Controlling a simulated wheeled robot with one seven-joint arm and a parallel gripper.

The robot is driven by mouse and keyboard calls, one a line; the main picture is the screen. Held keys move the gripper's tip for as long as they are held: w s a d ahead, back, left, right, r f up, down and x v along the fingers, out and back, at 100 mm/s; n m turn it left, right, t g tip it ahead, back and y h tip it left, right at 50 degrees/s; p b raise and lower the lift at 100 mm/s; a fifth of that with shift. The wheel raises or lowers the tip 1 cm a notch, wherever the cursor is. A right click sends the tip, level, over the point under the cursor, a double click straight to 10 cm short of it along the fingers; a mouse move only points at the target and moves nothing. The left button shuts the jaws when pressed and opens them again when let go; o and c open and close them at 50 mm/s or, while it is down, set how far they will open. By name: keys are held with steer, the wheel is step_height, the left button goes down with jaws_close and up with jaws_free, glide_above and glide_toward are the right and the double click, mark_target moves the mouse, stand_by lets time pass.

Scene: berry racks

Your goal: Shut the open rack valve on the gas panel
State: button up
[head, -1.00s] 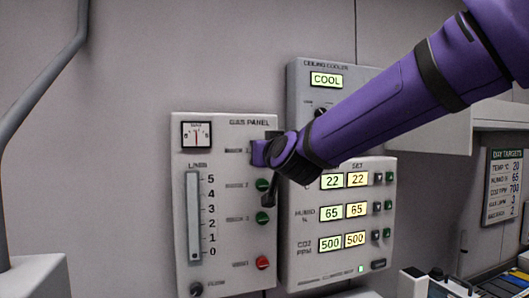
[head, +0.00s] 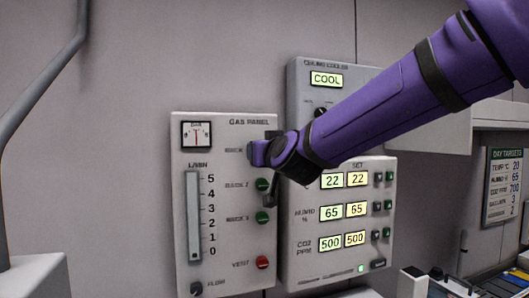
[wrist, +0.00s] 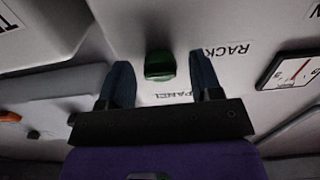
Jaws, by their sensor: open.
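The gas panel (head: 224,284) is on the wall left of centre in the head view. Its upper green valve knob is hidden there behind my gripper (head: 258,152). The green knobs of rack 2 (head: 263,185) and rack 3 (head: 263,216) show below it, with the red vent knob (head: 262,262) at the bottom. In the wrist view a green knob (wrist: 160,66) sits between the two spread fingers of my open gripper (wrist: 160,75), with a visible gap on each side. A partly covered RACK label is beside it. I cannot tell which valve is open.
A control panel with lit displays (head: 338,273) is close on the right, under the ceiling cooler box (head: 300,90). The flow gauge (head: 194,216) and flow knob (head: 196,289) are on the gas panel's left side.

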steer(key=v, duration=1)
steer(key=shift+s, duration=0.4)
steer(key=shift+d, duration=0.15)
steer(key=s+d+f+m+g+h, duration=0.1)
steer(key=s+d+f+g+h, duration=0.1)
steer(key=s+d+f+g, duration=0.4)
steer(key=s+d+f+m+g+h, duration=0.2)
steer(key=s+d+f+g, duration=0.4)
steer(key=s+d+f, duration=0.4)
steer(key=s+d, duration=0.6)
steer(key=s, duration=0.1)
steer(key=shift+d+f, duration=0.15)
steer(key=shift+d, duration=0.25)
steer(key=shift+w, duration=0.2)
